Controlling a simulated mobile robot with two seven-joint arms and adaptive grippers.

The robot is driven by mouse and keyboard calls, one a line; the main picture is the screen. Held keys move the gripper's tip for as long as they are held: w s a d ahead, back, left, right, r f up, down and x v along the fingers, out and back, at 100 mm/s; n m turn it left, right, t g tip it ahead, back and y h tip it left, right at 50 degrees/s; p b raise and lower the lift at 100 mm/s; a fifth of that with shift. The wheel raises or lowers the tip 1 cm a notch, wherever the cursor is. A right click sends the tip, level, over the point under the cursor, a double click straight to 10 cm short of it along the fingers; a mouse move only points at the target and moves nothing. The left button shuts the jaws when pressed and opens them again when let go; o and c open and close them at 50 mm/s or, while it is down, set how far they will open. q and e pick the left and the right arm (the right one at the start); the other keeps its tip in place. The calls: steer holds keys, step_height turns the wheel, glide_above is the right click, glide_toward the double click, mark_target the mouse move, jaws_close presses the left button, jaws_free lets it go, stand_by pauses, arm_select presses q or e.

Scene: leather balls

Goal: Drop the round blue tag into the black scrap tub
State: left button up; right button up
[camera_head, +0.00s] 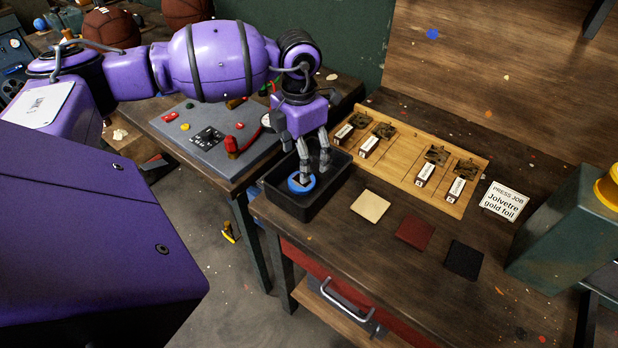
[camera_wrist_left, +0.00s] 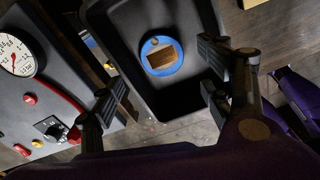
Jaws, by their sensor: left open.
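The round blue tag (camera_head: 293,186) has a tan rectangle on its face. It shows inside the outline of the black scrap tub (camera_head: 330,200), near its front left side. In the left wrist view the tag (camera_wrist_left: 152,65) appears within the walls of the tub (camera_wrist_left: 107,28); I cannot tell whether it rests on the floor. My left gripper (camera_head: 315,173) points down over the tub with its fingers spread. In the wrist view the gripper (camera_wrist_left: 162,92) has its fingers apart with nothing between them. My right gripper is not in view.
A grey control panel (camera_head: 190,140) with a gauge stands left of the tub. A wooden board (camera_head: 400,165) with several labelled stamps lies behind. Cream (camera_head: 370,206), dark red (camera_head: 414,233) and black (camera_head: 464,260) squares lie to the right. A green machine (camera_head: 570,235) stands at the far right.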

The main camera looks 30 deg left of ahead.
arm_select(q)
steer(key=shift+r, duration=0.1)
step_height(320, 180, up, 12)
stand_by(0.5)
stand_by(0.4)
